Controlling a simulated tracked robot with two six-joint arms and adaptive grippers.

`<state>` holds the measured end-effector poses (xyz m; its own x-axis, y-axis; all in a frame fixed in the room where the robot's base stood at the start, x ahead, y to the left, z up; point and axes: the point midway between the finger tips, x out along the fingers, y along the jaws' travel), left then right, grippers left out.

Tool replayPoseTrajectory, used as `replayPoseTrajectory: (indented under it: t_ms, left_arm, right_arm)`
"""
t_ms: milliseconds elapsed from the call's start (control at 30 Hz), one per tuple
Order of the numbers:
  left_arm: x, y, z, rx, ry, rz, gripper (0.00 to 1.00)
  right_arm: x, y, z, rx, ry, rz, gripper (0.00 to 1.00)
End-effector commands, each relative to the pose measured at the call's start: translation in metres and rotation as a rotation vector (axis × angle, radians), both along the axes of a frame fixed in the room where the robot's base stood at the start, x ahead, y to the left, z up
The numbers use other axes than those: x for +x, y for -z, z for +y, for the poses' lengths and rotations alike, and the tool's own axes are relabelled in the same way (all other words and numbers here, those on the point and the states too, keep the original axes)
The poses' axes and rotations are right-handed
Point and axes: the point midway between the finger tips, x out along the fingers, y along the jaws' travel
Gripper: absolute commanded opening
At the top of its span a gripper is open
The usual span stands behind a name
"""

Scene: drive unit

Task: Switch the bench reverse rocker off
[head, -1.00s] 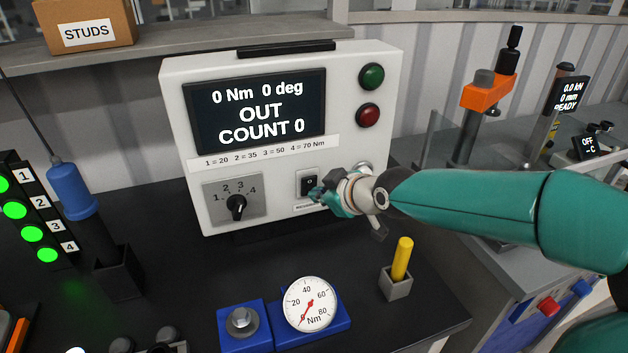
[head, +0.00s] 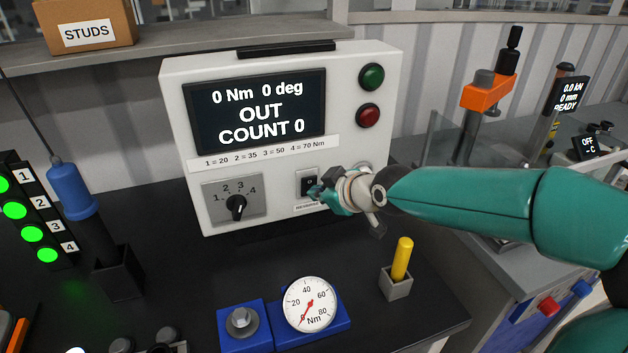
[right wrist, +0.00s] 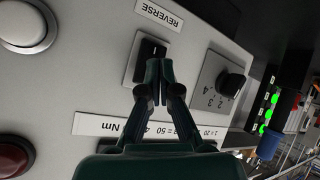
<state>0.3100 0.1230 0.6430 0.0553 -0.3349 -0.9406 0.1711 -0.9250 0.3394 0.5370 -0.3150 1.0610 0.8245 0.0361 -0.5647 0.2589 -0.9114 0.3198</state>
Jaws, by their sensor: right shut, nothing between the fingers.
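The reverse rocker (head: 309,184) is a small black switch in a pale plate, low on the right of the white control box (head: 290,222). It also shows in the right wrist view (right wrist: 152,49), by the REVERSE label (right wrist: 159,14). My right gripper (head: 314,192) is shut and empty, with its fingertips at the rocker. In the right wrist view its fingertips (right wrist: 158,66) overlap the rocker's lower edge; I cannot tell whether they touch it. The rocker's position is too small to tell. My left gripper is not in view.
A rotary selector (head: 236,207) sits left of the rocker. Green (head: 371,76) and red (head: 368,116) buttons sit at the upper right. A yellow peg (head: 402,260) in a holder and a round Nm gauge (head: 309,303) stand on the bench in front.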

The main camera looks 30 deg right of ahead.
Motion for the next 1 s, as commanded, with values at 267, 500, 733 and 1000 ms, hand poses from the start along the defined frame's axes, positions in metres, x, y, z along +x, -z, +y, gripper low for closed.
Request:
replayPoseTrajectory:
  t_ms: [267, 500, 733, 1000]
  left_arm:
    - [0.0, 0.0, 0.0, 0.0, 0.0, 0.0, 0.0]
    - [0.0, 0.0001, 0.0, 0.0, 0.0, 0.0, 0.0]
    - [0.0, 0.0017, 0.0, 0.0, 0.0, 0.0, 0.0]
    - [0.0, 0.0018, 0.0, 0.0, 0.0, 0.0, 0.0]
  right_arm:
    - [-0.0002, 0.0, -0.0003, -0.001, 0.001, 0.0, 0.0]
    - [0.0, -0.0002, -0.0006, 0.0, 0.001, 0.0, 0.0]
    - [0.0061, -0.0016, -0.0021, 0.001, 0.002, 0.0, 0.0]
    - [0.0085, -0.0028, -0.0029, 0.0, 0.001, 0.0, 0.0]
